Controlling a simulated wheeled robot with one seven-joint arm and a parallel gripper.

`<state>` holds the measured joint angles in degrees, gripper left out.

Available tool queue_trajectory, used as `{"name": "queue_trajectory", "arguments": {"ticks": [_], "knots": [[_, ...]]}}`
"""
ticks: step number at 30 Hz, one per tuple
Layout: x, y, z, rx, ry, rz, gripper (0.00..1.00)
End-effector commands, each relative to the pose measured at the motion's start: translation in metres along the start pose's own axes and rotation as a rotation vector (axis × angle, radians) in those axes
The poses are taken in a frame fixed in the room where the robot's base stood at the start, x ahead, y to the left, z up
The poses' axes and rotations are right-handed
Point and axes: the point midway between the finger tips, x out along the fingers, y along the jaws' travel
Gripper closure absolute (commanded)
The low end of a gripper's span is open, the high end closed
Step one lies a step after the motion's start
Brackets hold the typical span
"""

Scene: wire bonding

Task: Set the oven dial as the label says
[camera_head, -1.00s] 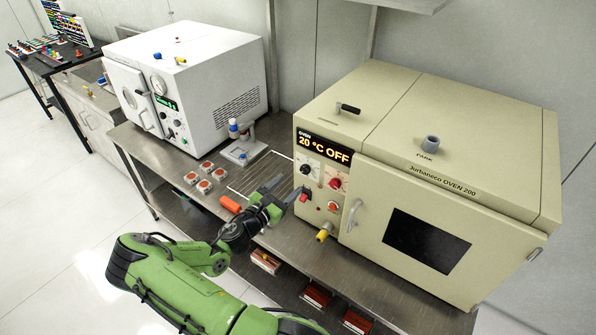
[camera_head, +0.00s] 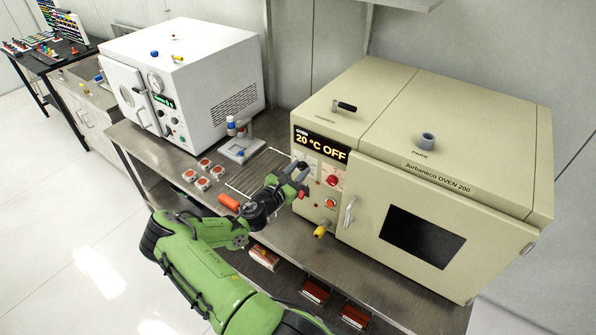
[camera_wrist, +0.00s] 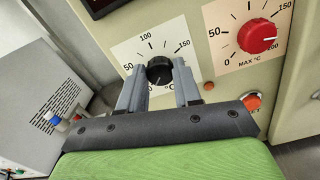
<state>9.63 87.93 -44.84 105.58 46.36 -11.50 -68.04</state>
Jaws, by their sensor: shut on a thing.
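The beige oven (camera_head: 430,180) stands at the right, and its display (camera_head: 322,146) reads "20 °C OFF". In the wrist view my gripper (camera_wrist: 158,78) is shut on the black dial (camera_wrist: 159,68), one finger on each side of it. The dial's scale plate (camera_wrist: 136,50) shows 50, 100 and 150; I cannot clearly read the dial's pointer. In the head view my gripper (camera_head: 300,174) is at the oven's control panel and hides the black dial. No label telling a setting is readable.
A red dial marked MAX °C (camera_wrist: 257,36) sits right of the black one, with an orange-red button (camera_wrist: 252,101) below it. A yellow knob (camera_head: 321,230) juts out low on the panel. The oven door handle (camera_head: 350,212) is nearby. An orange cylinder (camera_head: 229,202) lies on the bench.

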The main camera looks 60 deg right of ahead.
Motion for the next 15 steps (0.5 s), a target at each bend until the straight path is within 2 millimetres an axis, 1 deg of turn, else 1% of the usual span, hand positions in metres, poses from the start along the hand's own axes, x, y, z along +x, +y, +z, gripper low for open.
{"name": "queue_trajectory", "arguments": {"ticks": [8, 15], "knots": [[-0.0001, 0.0002, -0.0004, 0.022, 0.0, 0.001, 0.97], [0.0, -0.0004, -0.0023, 0.134, 0.0, 0.001, 0.97]]}}
